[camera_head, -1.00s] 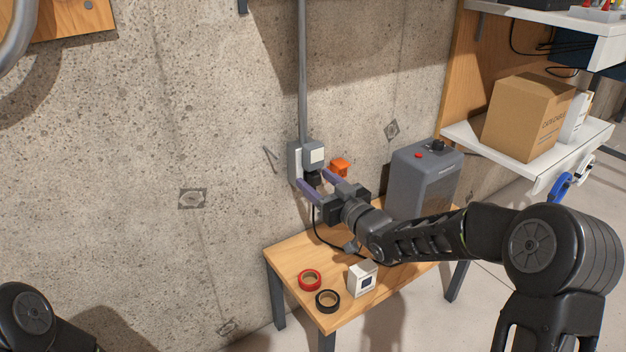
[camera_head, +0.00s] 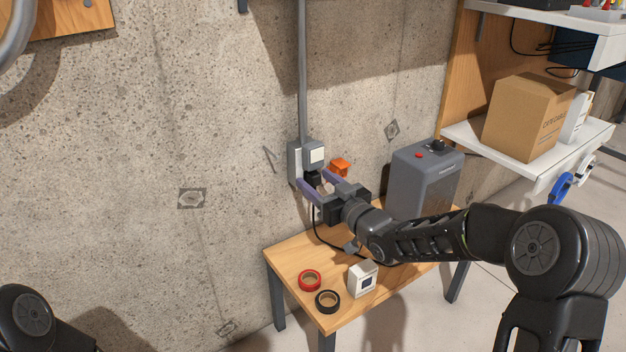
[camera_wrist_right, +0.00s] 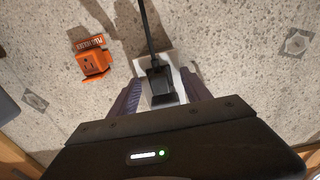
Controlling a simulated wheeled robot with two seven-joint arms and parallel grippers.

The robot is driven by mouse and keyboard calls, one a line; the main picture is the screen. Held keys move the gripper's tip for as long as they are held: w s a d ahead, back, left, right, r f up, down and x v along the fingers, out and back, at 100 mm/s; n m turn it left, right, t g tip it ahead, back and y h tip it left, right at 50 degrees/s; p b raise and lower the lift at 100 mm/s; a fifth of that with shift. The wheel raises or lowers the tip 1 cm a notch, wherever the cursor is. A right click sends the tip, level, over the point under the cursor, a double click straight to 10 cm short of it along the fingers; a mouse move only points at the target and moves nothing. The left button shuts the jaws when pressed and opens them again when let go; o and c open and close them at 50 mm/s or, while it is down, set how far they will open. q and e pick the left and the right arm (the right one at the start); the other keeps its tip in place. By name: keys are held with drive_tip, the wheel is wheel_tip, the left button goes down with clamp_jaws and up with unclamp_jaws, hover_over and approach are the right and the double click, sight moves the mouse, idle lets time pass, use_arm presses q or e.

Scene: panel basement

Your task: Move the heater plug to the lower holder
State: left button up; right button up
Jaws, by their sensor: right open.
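The black heater plug (camera_head: 313,180) sits at the grey wall socket box (camera_head: 315,155), with its cord hanging down. In the right wrist view the plug (camera_wrist_right: 160,82) shows in front of a pale plate, its cord running to the top edge. My right gripper (camera_head: 313,178) is open, with one purple finger on each side of the plug. I cannot tell whether either finger touches it. An orange holder (camera_head: 340,167) is on the wall just right of the socket. It also shows in the right wrist view (camera_wrist_right: 95,62), with lettering beside it. My left gripper is out of view.
A wooden table (camera_head: 290,262) below carries a grey heater (camera_head: 425,180), a red tape roll (camera_head: 309,280), a black tape roll (camera_head: 327,301) and a small white box (camera_head: 363,279). A shelf with a cardboard box (camera_head: 527,115) stands at right.

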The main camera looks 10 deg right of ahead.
drive_tip(key=shift+c, duration=0.3)
clamp_jaws()
idle(0.5)
drive_tip(key=v, duration=0.6)
idle(1.1)
